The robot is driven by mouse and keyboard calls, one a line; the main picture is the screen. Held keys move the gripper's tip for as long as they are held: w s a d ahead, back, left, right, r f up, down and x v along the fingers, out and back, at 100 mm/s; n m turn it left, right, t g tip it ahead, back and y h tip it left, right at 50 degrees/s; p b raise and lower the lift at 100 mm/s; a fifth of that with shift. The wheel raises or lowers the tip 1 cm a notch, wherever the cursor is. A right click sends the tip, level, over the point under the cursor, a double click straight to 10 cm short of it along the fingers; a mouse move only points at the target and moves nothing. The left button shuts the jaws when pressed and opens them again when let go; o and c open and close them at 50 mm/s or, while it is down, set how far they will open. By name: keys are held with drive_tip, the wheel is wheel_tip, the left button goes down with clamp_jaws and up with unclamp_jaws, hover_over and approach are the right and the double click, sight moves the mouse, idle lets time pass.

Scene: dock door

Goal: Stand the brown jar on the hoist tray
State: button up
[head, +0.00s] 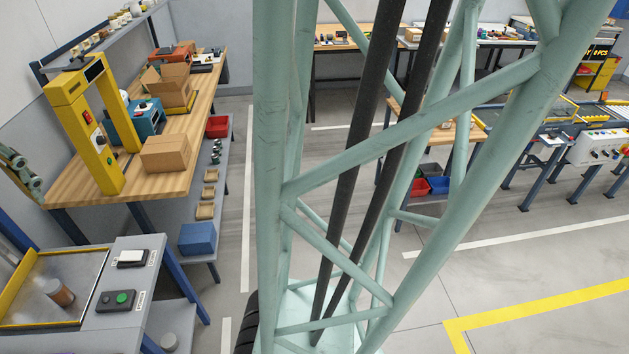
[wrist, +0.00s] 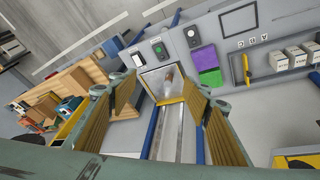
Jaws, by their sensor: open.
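The brown jar (head: 64,296), with a grey top, is on the yellow-edged tray (head: 30,318) at the lower left of the head view. In the wrist view the jar (wrist: 169,74) is small and sits toward the far part of the tray (wrist: 150,80), which I take to be the hoist tray. My gripper (wrist: 167,108) is open and empty, its two ribbed fingers wide apart. The tray and jar appear between and beyond the fingers, well apart from them.
A panel with a white switch (head: 131,258) and a green button (head: 121,298) stands right of the tray. A wooden bench (head: 80,180) with cardboard boxes (head: 165,153) and a yellow frame (head: 105,165) lies behind. Purple and green blocks (wrist: 207,66) lie on the wrist view's counter.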

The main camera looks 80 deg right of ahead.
drive_tip(key=s+a+n+y, duration=0.1)
drive_tip(key=s+a, duration=0.3)
drive_tip(key=s, duration=0.5)
drive_tip(key=s+a+n+y, duration=0.1)
drive_tip(key=s+a, duration=0.3)
drive_tip(key=s, duration=0.5)
drive_tip(key=shift+s+a+r+n+y, duration=0.3)
drive_tip(key=shift+a+r+n+y, duration=0.1)
drive_tip(key=shift+n, duration=0.5)
